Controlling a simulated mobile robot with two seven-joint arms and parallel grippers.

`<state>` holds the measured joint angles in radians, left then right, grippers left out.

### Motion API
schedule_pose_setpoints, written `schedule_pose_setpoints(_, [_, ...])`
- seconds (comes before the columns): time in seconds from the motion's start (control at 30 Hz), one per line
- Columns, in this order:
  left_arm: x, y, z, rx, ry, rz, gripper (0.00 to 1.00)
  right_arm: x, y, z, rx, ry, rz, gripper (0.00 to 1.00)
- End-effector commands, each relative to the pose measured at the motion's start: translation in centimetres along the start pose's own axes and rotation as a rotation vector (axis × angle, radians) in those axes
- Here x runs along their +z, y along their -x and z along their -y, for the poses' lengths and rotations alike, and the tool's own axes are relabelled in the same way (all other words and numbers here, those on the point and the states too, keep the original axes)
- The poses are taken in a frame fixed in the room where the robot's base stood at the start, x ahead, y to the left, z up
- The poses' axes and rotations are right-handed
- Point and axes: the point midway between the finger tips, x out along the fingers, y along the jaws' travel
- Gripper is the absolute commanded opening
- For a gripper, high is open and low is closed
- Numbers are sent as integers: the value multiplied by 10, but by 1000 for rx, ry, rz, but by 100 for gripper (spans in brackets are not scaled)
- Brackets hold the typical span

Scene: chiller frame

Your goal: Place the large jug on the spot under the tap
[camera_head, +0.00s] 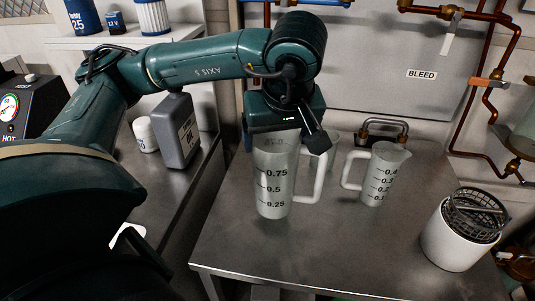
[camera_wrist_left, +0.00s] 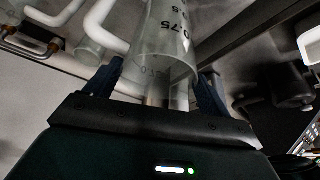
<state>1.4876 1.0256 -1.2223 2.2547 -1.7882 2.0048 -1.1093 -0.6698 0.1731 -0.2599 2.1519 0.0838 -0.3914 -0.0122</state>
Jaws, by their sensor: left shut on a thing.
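A smaller jug (camera_head: 383,174) stands to the right. My right gripper is not in view. I cannot make out the tap or its spot.
Another clear vessel (camera_head: 332,148) is partly hidden behind the large jug. A white canister with a mesh basket (camera_head: 460,230) stands at the table's right. A grey bottle (camera_head: 177,130) is on the left counter. Copper pipes (camera_head: 478,110) run along the back. The table's front middle is clear.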

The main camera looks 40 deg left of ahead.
Motion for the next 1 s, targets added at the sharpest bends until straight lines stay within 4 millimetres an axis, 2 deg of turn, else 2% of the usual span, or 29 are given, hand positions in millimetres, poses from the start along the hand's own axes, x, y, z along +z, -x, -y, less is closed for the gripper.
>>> schedule_pose_setpoints(0.17, [-13,-6,1,-6,17,2,44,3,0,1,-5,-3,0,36])
schedule_pose_setpoints(0.5, [-93,-42,1,-6,18,3,44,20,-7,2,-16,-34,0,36])
schedule_pose_setpoints(0.6, [-116,-45,1,-6,16,1,44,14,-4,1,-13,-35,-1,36])
schedule_pose_setpoints(0.7, [-129,-51,1,-5,13,0,44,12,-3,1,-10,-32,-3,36])
schedule_pose_setpoints(0.87, [-140,-56,1,-5,12,-1,44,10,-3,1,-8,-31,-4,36])
schedule_pose_setpoints(1.0, [-160,-63,1,-6,14,1,44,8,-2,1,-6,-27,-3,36])
